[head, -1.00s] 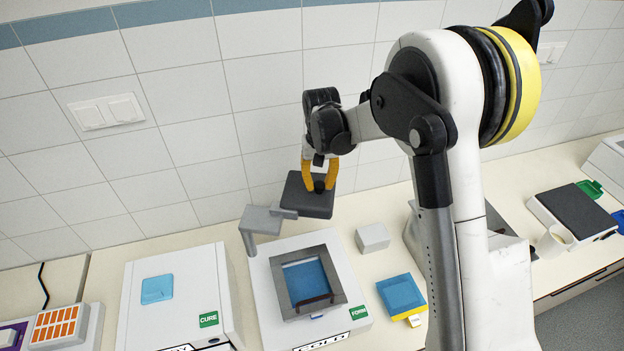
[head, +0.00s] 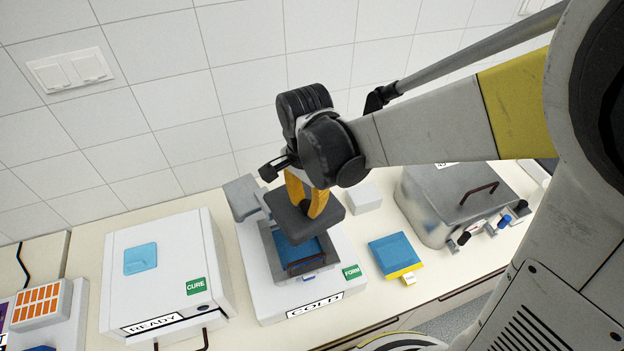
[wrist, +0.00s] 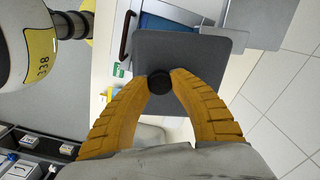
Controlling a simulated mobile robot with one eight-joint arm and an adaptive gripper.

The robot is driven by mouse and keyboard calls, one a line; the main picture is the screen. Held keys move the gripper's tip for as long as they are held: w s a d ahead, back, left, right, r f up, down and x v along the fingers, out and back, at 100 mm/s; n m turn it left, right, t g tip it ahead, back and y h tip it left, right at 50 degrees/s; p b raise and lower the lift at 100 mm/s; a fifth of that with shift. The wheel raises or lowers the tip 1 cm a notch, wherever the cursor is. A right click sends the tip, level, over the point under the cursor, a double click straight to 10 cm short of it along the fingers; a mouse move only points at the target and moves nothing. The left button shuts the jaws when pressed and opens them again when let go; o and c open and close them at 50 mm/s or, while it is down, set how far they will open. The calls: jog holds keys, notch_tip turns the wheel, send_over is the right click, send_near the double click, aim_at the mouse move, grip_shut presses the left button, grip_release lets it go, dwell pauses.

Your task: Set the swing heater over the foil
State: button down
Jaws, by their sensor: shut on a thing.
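The swing heater is a dark grey square plate (head: 288,222) on a light grey arm and post (head: 240,196). My gripper (head: 314,208) has its yellow fingers shut on the heater's knob. In the wrist view the black knob (wrist: 159,84) sits between the fingertips, on the plate (wrist: 195,62). The blue foil (head: 310,252) lies in a dark grey frame (head: 332,262) on the white FORM station. The plate hangs above the frame's back part and hides some of the foil; the front part shows. The gap between plate and frame is unclear.
The station has a COLD sign (head: 314,305). The white CURE box (head: 165,270) stands left. A blue sheet on a yellow-edged holder (head: 394,254) lies right, with a small white block (head: 362,198) behind it. A metal box with a handle (head: 455,200) stands farther right.

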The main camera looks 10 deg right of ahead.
aim_at(294, 229)
jog(key=shift+s+a+m, duration=1.3)
jog(key=shift+s+a, duration=0.35)
jog(key=shift+s, duration=0.3)
jog(key=c, duration=1.1)
grip_release()
jog(key=shift+s+a, duration=0.15)
jog(key=shift+r, duration=0.1)
notch_tip(294, 229, up, 12)
jog(key=shift+f, duration=0.1)
